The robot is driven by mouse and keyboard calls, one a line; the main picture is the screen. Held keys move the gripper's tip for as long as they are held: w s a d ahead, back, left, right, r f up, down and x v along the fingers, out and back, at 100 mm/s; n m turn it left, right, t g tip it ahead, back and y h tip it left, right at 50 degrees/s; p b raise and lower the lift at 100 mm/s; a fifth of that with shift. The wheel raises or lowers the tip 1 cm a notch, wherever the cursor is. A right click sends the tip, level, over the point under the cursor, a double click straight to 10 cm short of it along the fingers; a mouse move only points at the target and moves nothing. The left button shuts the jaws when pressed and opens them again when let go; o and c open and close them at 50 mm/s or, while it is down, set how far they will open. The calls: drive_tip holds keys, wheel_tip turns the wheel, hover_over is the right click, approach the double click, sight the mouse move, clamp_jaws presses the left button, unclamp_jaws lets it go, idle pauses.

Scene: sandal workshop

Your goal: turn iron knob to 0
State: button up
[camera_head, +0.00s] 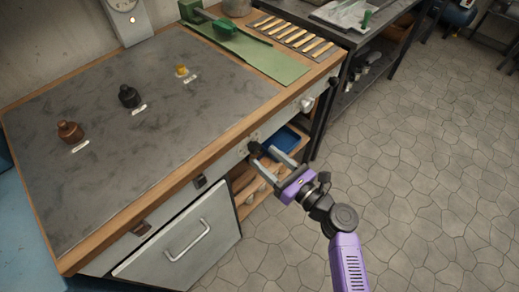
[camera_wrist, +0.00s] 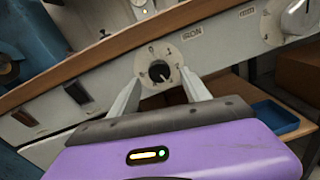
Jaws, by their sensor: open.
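The iron knob (camera_head: 254,147) is a small black knob on the front panel of the workbench. My gripper (camera_head: 263,157) is open and empty, in front of the panel. In the wrist view its fingertips lie to either side of the knob with gaps, and I see no contact.
A larger silver knob (camera_wrist: 299,18) is to the right on the same panel. Below are an open shelf with a blue tray (camera_head: 284,139) and a cabinet door with a handle (camera_head: 187,240). Several small bottles stand on the benchtop (camera_head: 180,140). The tiled floor (camera_head: 430,170) is clear.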

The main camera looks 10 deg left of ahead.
sight(257, 151)
drive_tip(key=shift+x, duration=2.05)
clamp_jaws()
